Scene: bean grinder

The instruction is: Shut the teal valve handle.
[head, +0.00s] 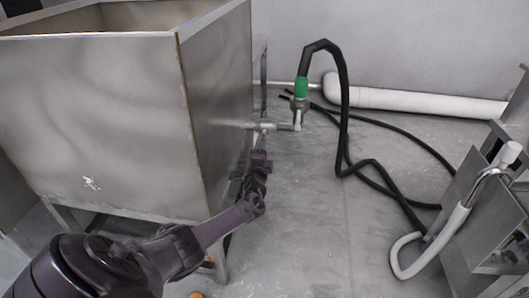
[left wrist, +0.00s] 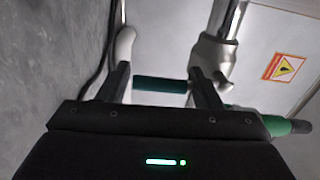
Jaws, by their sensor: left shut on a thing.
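The teal valve handle (left wrist: 162,85) shows as a short teal bar in the left wrist view. It lies between the two dark fingers of my left gripper (left wrist: 162,88), which is shut on it. The handle sits beside a metal valve fitting (left wrist: 213,55). In the head view my left gripper (head: 262,148) is just below the metal outlet pipe (head: 264,127) at the tank's right side. I cannot make out the handle there, as the gripper and pipe hide it. My right gripper is in neither view.
A large metal tank (head: 95,120) stands at the left, close to my left arm. A black hose (head: 345,110) with a green collar (head: 301,88) rises from the outlet and runs to a metal machine (head: 485,225) at the right. A white pipe (head: 420,102) lies along the wall.

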